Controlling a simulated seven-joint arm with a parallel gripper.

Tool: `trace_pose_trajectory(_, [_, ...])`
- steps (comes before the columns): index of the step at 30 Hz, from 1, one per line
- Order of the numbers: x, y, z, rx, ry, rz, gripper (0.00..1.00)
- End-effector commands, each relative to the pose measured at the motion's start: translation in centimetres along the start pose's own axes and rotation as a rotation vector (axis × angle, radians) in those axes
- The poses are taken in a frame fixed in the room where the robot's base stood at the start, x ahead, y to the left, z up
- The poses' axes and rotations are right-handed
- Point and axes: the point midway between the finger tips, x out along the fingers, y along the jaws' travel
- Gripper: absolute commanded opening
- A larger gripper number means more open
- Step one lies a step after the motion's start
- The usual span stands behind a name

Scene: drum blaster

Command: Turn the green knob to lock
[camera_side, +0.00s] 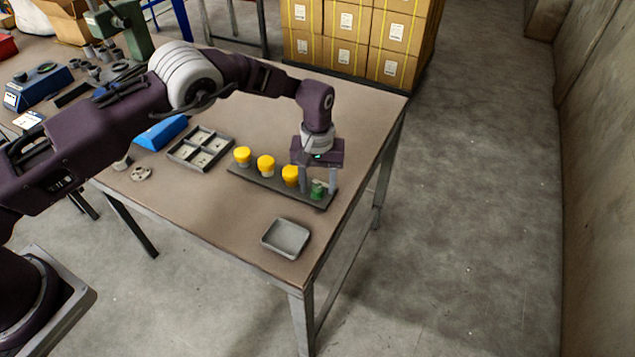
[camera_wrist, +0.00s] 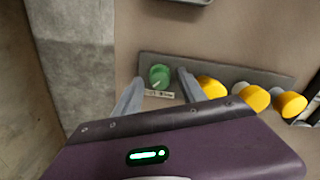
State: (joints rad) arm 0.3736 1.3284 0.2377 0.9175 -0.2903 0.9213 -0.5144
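The green knob (camera_side: 317,189) is at the right end of a dark strip-shaped panel (camera_side: 262,181) on the table. In the wrist view the green knob (camera_wrist: 159,76) has a pale pointer mark and a small label below it. My gripper (camera_side: 319,188) points down over that end of the panel, with its fingers open on either side of the knob. In the wrist view my gripper (camera_wrist: 160,88) shows its two fingers spread, with a gap between each finger and the knob. I cannot tell exactly how low the fingertips are.
Several yellow knobs (camera_side: 265,165) stand in a row on the same panel, the nearest one close to my left finger. A grey tray (camera_side: 286,238) lies near the table's front corner. A divided tray (camera_side: 201,149) and a blue block (camera_side: 161,132) lie further left.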

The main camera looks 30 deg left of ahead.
Motion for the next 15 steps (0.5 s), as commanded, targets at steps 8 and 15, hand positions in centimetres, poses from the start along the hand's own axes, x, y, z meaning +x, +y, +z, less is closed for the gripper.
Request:
trace_pose_trajectory(8, [-2.0, 0.1, 0.0, -0.001, 0.001, 0.002, 0.49])
trace_pose_trajectory(15, [-6.4, 0.0, 0.0, 0.001, 0.001, 0.0, 0.49])
